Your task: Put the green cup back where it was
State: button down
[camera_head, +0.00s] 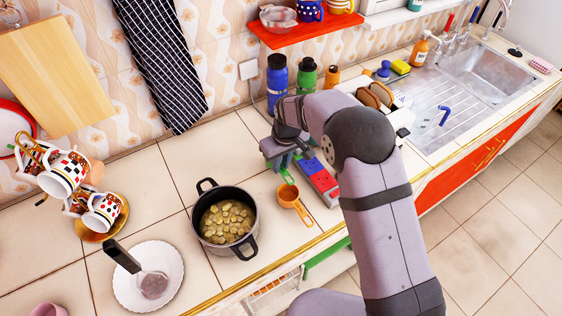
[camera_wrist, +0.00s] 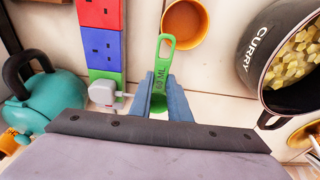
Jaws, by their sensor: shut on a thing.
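My gripper (camera_wrist: 162,95) is shut on this handle, with one blue-grey finger on each side. The cup's bowl is hidden below the gripper. In the head view my gripper (camera_head: 283,158) is above the counter, right of the pot, and the green cup is mostly hidden there. An orange measuring cup (camera_head: 288,191) lies just in front of it; it also shows in the wrist view (camera_wrist: 184,25).
A pot of cubed food (camera_head: 205,237), marked "CURRY" in the wrist view, stands left of my gripper. A red, blue and green power strip (camera_head: 320,177) lies close on the right, with a plug (camera_wrist: 104,93) in it. A teal kettle (camera_wrist: 36,108) stands beyond the strip.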

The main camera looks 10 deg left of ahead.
aim_at(284, 172)
jog(key=shift+f, duration=0.1)
jog(key=shift+f+b, duration=0.35)
jog(key=c, duration=1.7)
grip_release()
jog(key=shift+o, duration=0.2)
jog(key=shift+r, duration=0.1)
jog(key=shift+r+p, duration=0.5)
jog(key=shift+r, duration=0.1)
jog(key=shift+r+b, duration=0.35)
jog(key=shift+b, duration=0.1)
notch_tip(284, 172, up, 11)
jog(key=s+d+b, duration=0.1)
jog(key=b, duration=0.1)
jog(key=shift+s+d+b, duration=0.15)
jog(key=shift+s+b, duration=0.05)
jog(key=shift+b, duration=0.15)
jog(key=shift+f, duration=0.1)
